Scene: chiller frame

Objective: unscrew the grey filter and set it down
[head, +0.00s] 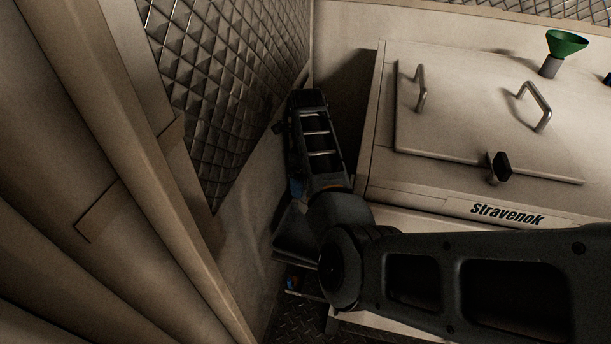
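I cannot make out the grey filter in the head view. My dark arm comes in from the lower right, bends near the middle, and reaches up and away into the narrow gap left of the cream Stravenok cabinet (385,140). The fingers of my gripper do not show; the arm's own links hide what lies beyond and below them. Whether it holds anything cannot be seen.
The cabinet top has a hatch panel (450,125) with two bar handles and a dark knob (502,167). A green funnel (567,43) stands at the back right. A quilted metal wall (215,95) bounds the left. A dark grey tray-like object (296,236) sits beside my elbow.

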